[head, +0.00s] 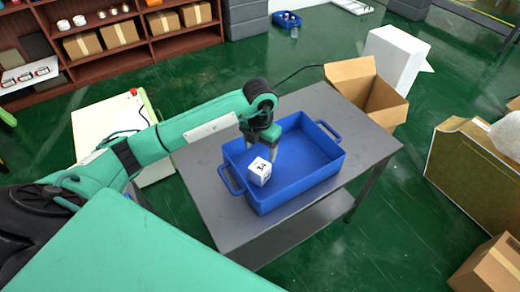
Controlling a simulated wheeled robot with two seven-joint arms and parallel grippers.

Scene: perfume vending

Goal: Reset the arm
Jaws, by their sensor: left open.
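My left arm (200,125) reaches in from the left over a grey table. My left gripper (274,152) points down above or into the blue tray (310,180), near its back left part. The gripper is open, though its fingers are small and partly hidden. A white cube-shaped box (259,171) with black marks sits in the left part of the tray, just in front of the gripper. I cannot tell whether the fingers touch it. My right gripper is not in view.
The grey table (215,205) carries the tray. An open cardboard box (370,90) and a white box (397,58) stand behind it. Wooden shelves (110,45) with cartons line the back left. More boxes (490,268) stand at the right. Green floor (390,220) is free between.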

